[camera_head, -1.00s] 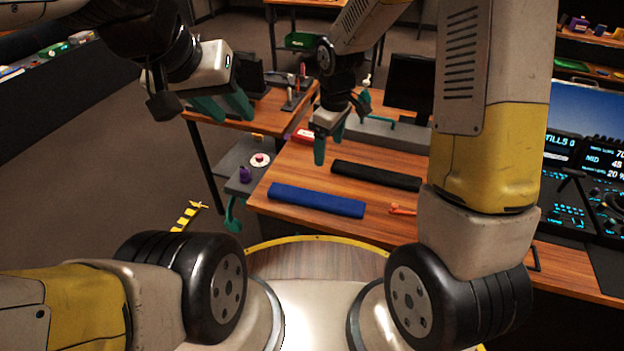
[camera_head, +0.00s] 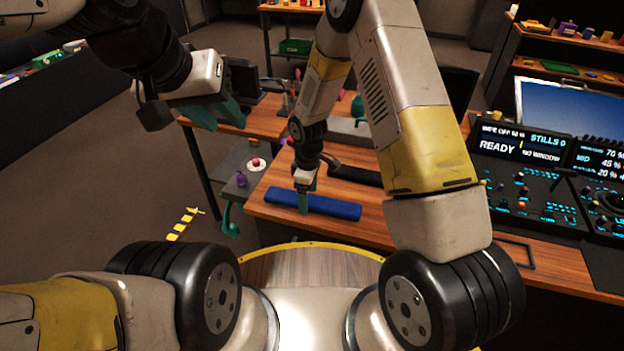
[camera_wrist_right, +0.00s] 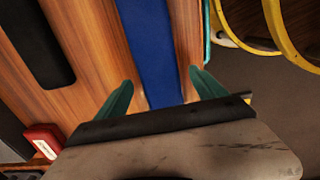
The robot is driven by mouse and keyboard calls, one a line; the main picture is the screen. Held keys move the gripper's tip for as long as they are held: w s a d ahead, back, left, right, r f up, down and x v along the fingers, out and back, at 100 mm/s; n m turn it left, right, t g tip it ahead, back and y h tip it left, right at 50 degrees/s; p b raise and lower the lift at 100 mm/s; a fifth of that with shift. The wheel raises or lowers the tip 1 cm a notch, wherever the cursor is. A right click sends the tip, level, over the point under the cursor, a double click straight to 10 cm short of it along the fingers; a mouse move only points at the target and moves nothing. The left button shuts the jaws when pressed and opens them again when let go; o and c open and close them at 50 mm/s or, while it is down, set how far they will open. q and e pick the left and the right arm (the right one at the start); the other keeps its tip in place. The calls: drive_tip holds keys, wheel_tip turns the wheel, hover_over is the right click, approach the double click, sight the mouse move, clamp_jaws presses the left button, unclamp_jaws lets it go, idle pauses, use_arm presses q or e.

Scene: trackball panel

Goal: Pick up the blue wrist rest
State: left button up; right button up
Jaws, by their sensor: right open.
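The blue wrist rest (camera_head: 334,207) is a long flat bar lying on the wooden desk near its front edge. It also shows in the right wrist view (camera_wrist_right: 152,45), running between the fingers. My right gripper (camera_head: 304,208) is open, pointing down over the left part of the wrist rest. In the right wrist view its two teal fingertips (camera_wrist_right: 157,82) are on either side of the bar, with a gap on each side. Whether they are down at its height I cannot tell. My left gripper (camera_head: 229,116) is up at the left, away from the desk, with teal fingers apart and empty.
A black bar (camera_head: 354,175) lies behind the blue one, partly hidden by my right arm. A red box (camera_wrist_right: 42,141) sits on the desk. A control panel with screens (camera_head: 540,165) stands at the right.

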drive_tip(key=shift+f, duration=0.15)
drive_tip(key=shift+c, duration=0.2)
drive_tip(key=c, duration=1.6)
drive_tip(key=shift+o, duration=0.2)
